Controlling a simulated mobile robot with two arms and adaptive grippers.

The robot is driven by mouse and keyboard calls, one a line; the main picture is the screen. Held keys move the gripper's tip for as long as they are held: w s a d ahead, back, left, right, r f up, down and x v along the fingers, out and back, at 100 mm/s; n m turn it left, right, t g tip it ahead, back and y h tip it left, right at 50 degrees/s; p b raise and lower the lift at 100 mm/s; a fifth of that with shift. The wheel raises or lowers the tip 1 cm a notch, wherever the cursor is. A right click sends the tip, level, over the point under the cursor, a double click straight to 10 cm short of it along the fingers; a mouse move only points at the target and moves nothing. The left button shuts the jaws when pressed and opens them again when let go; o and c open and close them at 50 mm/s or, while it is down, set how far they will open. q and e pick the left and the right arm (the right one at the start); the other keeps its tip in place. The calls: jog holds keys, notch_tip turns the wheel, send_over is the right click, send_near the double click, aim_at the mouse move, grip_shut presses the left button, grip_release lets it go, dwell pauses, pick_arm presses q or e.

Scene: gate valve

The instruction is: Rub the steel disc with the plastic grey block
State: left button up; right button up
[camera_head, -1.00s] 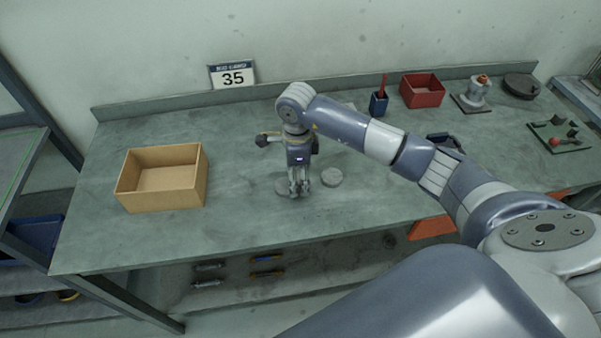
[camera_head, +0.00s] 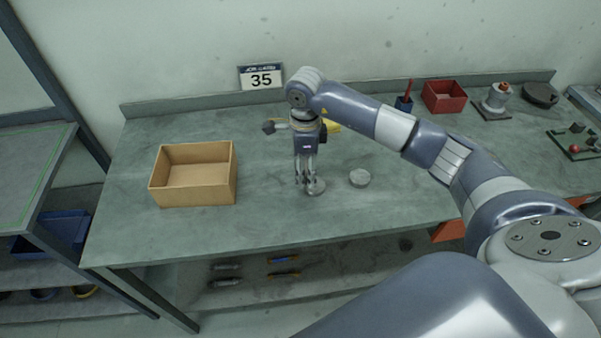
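My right arm comes in from the right, and its gripper (camera_head: 307,184) points down at the middle of the bench. A round grey disc (camera_head: 317,188) lies under and just right of its fingertips, partly covered by them. Whether the fingers touch it or hold something small is too small to tell. A second round grey disc (camera_head: 360,178) lies apart to the right, uncovered. I cannot tell which disc is steel. No plastic grey block can be clearly made out. My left gripper is not in view.
An open cardboard box (camera_head: 194,197) stands on the left of the bench (camera_head: 270,225). A dark-ended tool (camera_head: 269,127) and a yellow item (camera_head: 333,127) lie behind the gripper. A red bin (camera_head: 444,97) and a valve-like part (camera_head: 496,98) stand at the back right.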

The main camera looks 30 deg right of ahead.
notch_tip(320, 180, up, 2)
jog(key=shift+d+p, duration=0.1)
jog(key=shift+p, duration=0.25)
jog(key=shift+w+r+p, duration=0.15)
jog(key=shift+r+p, duration=0.25)
jog(key=shift+r, duration=0.8)
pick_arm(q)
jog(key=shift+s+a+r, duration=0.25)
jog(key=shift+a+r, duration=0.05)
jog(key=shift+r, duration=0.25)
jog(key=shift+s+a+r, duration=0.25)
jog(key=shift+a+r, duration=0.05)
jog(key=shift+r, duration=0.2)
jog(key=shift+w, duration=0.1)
